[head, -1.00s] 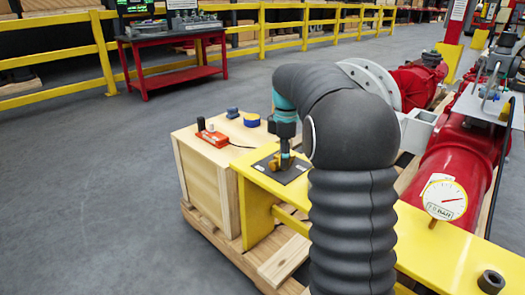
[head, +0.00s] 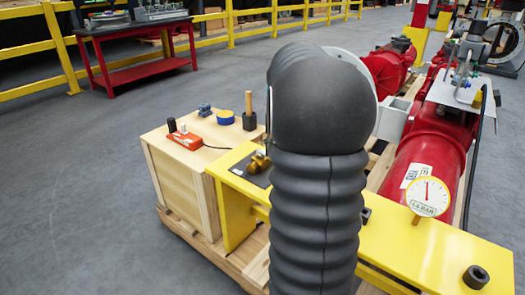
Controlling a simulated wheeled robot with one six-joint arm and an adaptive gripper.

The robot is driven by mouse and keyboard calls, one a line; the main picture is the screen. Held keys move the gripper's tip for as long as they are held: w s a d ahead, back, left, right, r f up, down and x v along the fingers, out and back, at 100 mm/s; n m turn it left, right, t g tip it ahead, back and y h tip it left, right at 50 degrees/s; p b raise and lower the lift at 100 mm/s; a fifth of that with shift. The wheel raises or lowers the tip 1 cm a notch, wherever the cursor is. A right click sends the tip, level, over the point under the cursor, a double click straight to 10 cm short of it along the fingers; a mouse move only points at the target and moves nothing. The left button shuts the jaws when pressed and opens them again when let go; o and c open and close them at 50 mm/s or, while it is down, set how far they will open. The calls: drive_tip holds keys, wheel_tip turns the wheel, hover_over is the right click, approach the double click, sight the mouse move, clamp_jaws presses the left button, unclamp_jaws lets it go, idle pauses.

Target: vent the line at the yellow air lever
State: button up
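My black-sleeved arm fills the middle of the head view, and my gripper is hidden behind it. I cannot pick out a yellow air lever for certain. A grey panel with metal fittings (head: 457,92) sits over the red actuator (head: 432,140) at the right. A round white pressure gauge (head: 429,196) stands at the yellow bench, its needle about straight up and its label seeming to read 4.6 BAR. A brass fitting (head: 259,161) sits on a dark mat on the yellow bench, left of my arm and partly covered by it.
A wooden crate (head: 178,190) left of the yellow bench (head: 400,245) carries a red box (head: 184,140), a blue-and-yellow roll (head: 226,117) and a wooden-handled tool (head: 249,105). A black ring (head: 475,277) lies front right. The floor left is clear.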

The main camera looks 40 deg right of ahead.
drive_tip(key=shift+d+f+n, duration=0.1)
drive_tip(key=shift+f+n, duration=0.3)
drive_tip(key=o, duration=1.7)
drive_tip(key=shift+r, duration=0.2)
wheel_tip(320, 180, up, 12)
drive_tip(key=shift+w+f, duration=0.1)
